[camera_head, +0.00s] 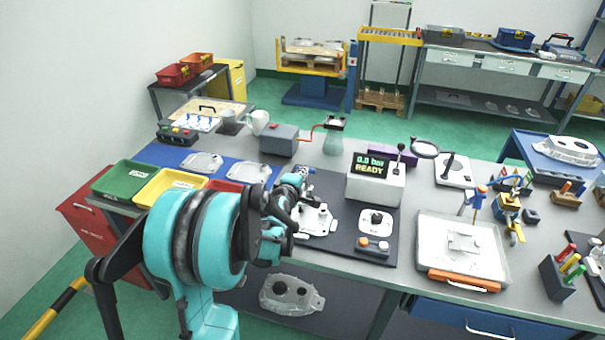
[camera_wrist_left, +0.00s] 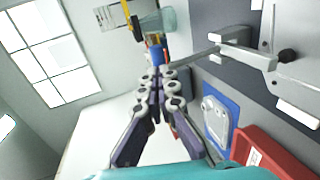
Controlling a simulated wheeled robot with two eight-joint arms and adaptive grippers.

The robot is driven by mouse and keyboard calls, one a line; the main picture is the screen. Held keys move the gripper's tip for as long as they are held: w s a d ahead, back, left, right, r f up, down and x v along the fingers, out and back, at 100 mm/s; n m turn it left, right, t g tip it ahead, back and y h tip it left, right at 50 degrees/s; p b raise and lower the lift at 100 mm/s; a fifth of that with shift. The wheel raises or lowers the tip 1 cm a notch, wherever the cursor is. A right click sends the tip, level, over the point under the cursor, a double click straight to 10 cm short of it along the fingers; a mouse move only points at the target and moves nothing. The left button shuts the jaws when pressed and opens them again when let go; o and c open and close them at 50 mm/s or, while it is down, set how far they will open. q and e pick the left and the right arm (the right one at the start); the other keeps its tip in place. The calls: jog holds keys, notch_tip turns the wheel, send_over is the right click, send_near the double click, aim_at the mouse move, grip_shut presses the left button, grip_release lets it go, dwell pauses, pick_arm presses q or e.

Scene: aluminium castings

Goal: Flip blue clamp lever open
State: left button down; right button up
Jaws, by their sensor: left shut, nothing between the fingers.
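The blue clamp lever (camera_wrist_left: 156,55) shows in the left wrist view just beyond my fingertips. A grey bar (camera_wrist_left: 205,52) runs from beside it to the pale fixture (camera_wrist_left: 262,57) at the right. My left gripper (camera_head: 297,180) is over the dark mat in the head view and hides part of the lever area. In the left wrist view its fingers (camera_wrist_left: 160,76) are shut together with nothing between them. Their tips are close to the blue lever; I cannot tell whether they touch it. The fixture's white casting (camera_head: 318,220) sits to the right of my forearm. My right gripper is not in view.
A display box (camera_head: 375,184) reading "0.0 bar READY" stands right of the fixture. A small orange-topped control box (camera_head: 373,246) lies on the mat. Green (camera_head: 124,180) and yellow (camera_head: 168,186) bins stand left of my arm. A pale tray (camera_head: 430,250) lies to the right.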

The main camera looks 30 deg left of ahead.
pick_arm(q)
jog(key=w+a+f+g+h+p, duration=0.1)
jog(key=w+f+g+p, duration=0.1)
jog(key=w+g+p, duration=0.2)
jog(key=w+a+f+g+h+p, duration=0.1)
jog(key=w+g+p, duration=0.4)
jog(key=w, duration=0.5)
jog(key=shift+w+a+f+g, duration=0.25)
jog(key=shift+a+f+g, duration=0.15)
jog(key=shift+a+g, duration=0.35)
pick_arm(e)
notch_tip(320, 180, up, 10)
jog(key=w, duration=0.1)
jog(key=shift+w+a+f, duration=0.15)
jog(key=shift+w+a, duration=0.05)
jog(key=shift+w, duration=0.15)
